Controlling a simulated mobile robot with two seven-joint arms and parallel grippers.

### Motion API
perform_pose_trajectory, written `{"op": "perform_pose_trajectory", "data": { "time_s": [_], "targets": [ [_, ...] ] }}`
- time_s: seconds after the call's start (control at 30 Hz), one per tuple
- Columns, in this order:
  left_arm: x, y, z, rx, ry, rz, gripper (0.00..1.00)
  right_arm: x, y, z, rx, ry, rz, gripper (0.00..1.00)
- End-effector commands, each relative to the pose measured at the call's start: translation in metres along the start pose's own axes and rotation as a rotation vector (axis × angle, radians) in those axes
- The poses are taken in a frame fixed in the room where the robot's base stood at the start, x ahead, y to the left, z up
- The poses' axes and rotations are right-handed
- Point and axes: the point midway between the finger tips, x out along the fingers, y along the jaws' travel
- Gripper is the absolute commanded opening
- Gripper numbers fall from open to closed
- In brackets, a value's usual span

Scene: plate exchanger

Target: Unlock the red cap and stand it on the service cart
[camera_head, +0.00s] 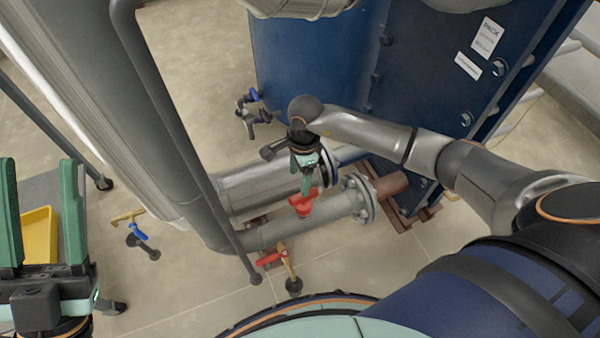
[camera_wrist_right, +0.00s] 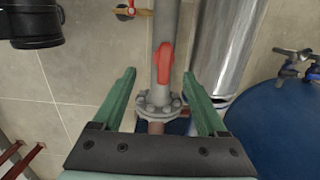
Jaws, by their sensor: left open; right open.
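The red cap (camera_head: 304,203) sits on the grey pipe in the middle of the head view. It also shows in the right wrist view (camera_wrist_right: 165,62), upright in the picture and beyond the fingertips. My right gripper (camera_head: 307,182) is open at the cap, partly overlapping it in the head view. In the wrist view the cap lies between the lines of the two green fingers (camera_wrist_right: 160,75), with gaps on both sides and no grip. My left gripper (camera_head: 38,170) is open and empty at the left edge. Behind it is the grey service cart (camera_head: 40,190), mostly hidden.
A yellow tray (camera_head: 40,237) is on the cart. A valve with a red handle (camera_head: 270,259) and one with a blue handle (camera_head: 139,231) stand near the floor. A shiny pipe (camera_head: 262,188) and the flange (camera_head: 358,197) lie close around the cap. The blue exchanger (camera_head: 405,85) stands behind.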

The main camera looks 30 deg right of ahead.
Motion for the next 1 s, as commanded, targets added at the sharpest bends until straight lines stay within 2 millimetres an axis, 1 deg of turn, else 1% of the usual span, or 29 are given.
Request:
{"op": "perform_pose_trajectory", "data": {
  "time_s": [0.03,0.1,0.27,0.37,0.57,0.77,0.9,1.0],
  "targets": [
    [-0.002,0.001,-0.002,0.003,0.015,0.001,0.50,0.001,-0.004,-0.008,-0.006,0.032,-0.007,0.75],
    [-0.002,0.002,-0.004,0.005,0.025,0.002,0.50,0.001,-0.007,-0.015,-0.013,0.060,-0.014,0.75],
    [-0.005,0.003,-0.002,0.000,0.028,0.003,0.50,0.006,-0.008,-0.018,-0.016,0.074,-0.015,0.75],
    [-0.009,0.006,0.003,-0.009,0.026,0.004,0.50,0.014,-0.008,-0.018,-0.015,0.071,-0.014,0.75],
    [-0.024,0.015,0.018,-0.040,0.020,0.006,0.50,0.041,-0.008,-0.019,-0.014,0.069,-0.013,0.75],
    [-0.040,0.025,0.037,-0.066,0.009,0.012,0.50,0.072,-0.008,-0.021,-0.014,0.067,-0.012,0.75],
    [-0.052,0.034,0.049,-0.054,0.001,0.022,0.50,0.091,-0.009,-0.023,-0.014,0.069,-0.015,0.75],
    [-0.058,0.038,0.055,-0.046,-0.003,0.027,0.50,0.102,-0.009,-0.024,-0.014,0.069,-0.015,0.75]
  ]
}}
